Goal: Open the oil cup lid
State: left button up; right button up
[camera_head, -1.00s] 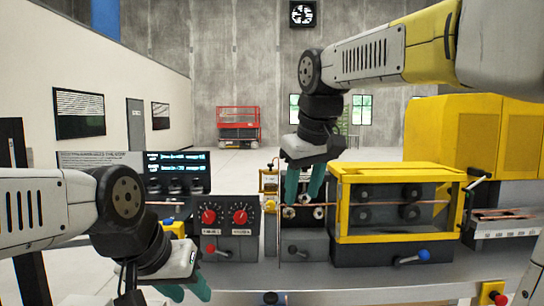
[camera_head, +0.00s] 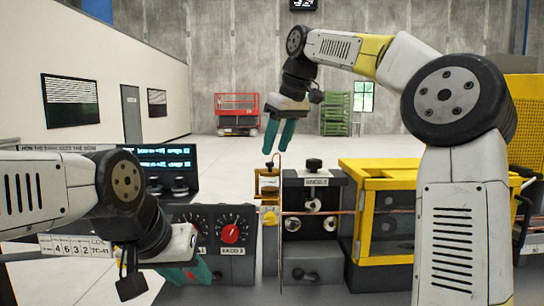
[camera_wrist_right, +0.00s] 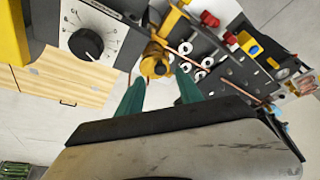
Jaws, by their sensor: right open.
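The oil cup (camera_head: 268,186) is a small yellow-framed cup with a dark knob on its lid (camera_head: 269,167), standing left of the roller unit. In the right wrist view the yellow cup (camera_wrist_right: 155,57) shows just beyond the fingertips, roughly between them. My right gripper (camera_head: 277,149) is open and empty, with teal fingers pointing down just above the cup; it also shows in the right wrist view (camera_wrist_right: 160,80). My left gripper (camera_head: 200,272) hangs low at the left, in front of the control panel. Its finger gap is not clear.
A copper tube (camera_head: 330,213) runs across the machine by the rollers. The yellow guarded housing (camera_head: 375,175) stands to the right, partly behind my right arm. A thin upright rod (camera_head: 281,240) stands beside the cup.

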aim_at(270, 166)
jog(key=shift+x, duration=1.95)
jog(key=shift+s, duration=0.1)
grip_shut()
